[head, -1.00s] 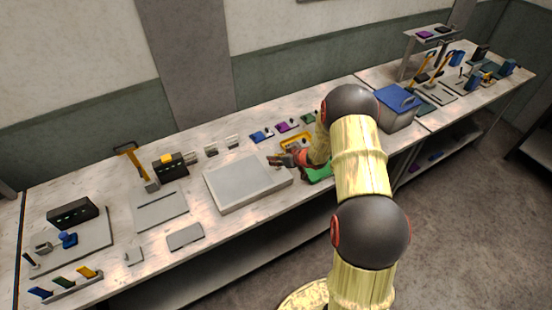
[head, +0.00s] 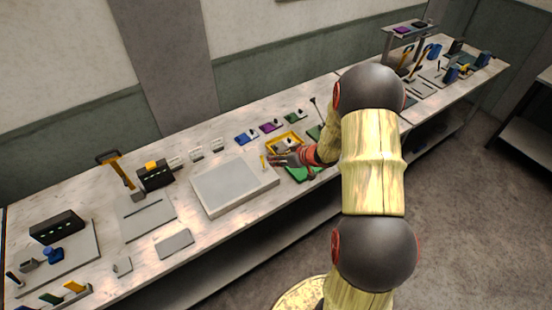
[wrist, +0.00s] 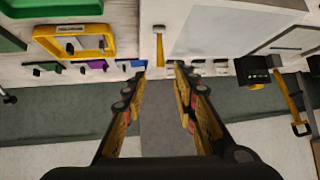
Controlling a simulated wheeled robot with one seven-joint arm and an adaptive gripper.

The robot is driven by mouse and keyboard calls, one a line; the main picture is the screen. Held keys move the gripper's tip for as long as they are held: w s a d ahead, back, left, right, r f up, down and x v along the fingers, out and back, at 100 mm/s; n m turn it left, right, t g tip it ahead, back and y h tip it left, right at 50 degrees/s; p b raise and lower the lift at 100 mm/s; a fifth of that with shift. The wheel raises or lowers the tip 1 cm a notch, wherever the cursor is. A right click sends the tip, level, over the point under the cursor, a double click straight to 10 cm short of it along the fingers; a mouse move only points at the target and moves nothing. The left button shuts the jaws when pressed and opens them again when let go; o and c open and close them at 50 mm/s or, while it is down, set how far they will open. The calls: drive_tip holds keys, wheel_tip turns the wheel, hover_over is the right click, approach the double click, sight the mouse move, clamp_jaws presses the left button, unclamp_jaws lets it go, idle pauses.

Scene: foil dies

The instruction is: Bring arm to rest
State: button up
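My arm reaches over the long workbench (head: 90,195) from the right of the head view. My gripper (head: 274,161) is beside the right edge of the large grey slab (head: 232,183), above the bench. In the wrist view my gripper (wrist: 162,72) shows its two fingers spread apart, with nothing between them. A small yellow-handled tool (wrist: 159,45) lies ahead of the fingertips; it also shows in the head view (head: 263,161), left of the gripper. My forearm hides part of the bench.
A yellow tray (head: 297,138) and a green mat (head: 298,174) lie close to the gripper. Small blue, purple and green pieces line the back. A raised shelf (head: 409,28) stands at far right.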

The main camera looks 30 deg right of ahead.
idle(0.3)
drive_tip(key=s+d+f+g+h, duration=0.3)
drive_tip(key=s+d+f, duration=0.2)
drive_tip(key=d, duration=0.1)
drive_tip(key=s+d+r+m+g+h+b, duration=0.2)
drive_tip(key=s+d+r+m+g+h, duration=0.15)
drive_tip(key=s, duration=0.55)
drive_tip(key=s+a+r+y+b, duration=0.1)
drive_tip(key=s+a+r+b, duration=0.3)
drive_tip(key=a, duration=0.6)
drive_tip(key=s+a+r+n+t+y+b, duration=0.1)
drive_tip(key=s+a+r+b, duration=0.4)
drive_tip(key=s+a, duration=0.3)
drive_tip(key=s+a+r+t+y+b, duration=0.1)
drive_tip(key=s+a+r+b, duration=0.3)
drive_tip(key=a, duration=0.9)
wheel_tip(320, 180, up, 3)
drive_tip(key=shift+s+r+y+b, duration=0.1)
drive_tip(key=shift+s+y+b, duration=0.3)
drive_tip(key=shift+s, duration=0.55)
